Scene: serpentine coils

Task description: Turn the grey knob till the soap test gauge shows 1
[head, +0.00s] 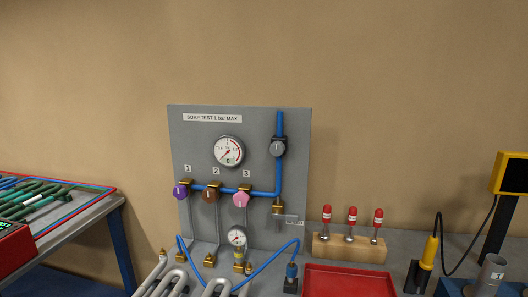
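The grey knob (278,147) sits on the vertical blue pipe at the upper right of a grey panel (188,146). The soap test gauge (228,151) is the larger round dial left of the knob, below the label "SOAP TEST 1 bar MAX". Its needle seems to point to the lower left, but the scale is too small to read surely. Neither of my grippers shows in the head view, and nothing touches the knob.
Purple (180,192), brown (209,195) and pink (241,200) knobs line the panel below the gauge. A smaller gauge (237,237) and grey coils (180,282) stand in front. A red tray (347,282) lies in front.

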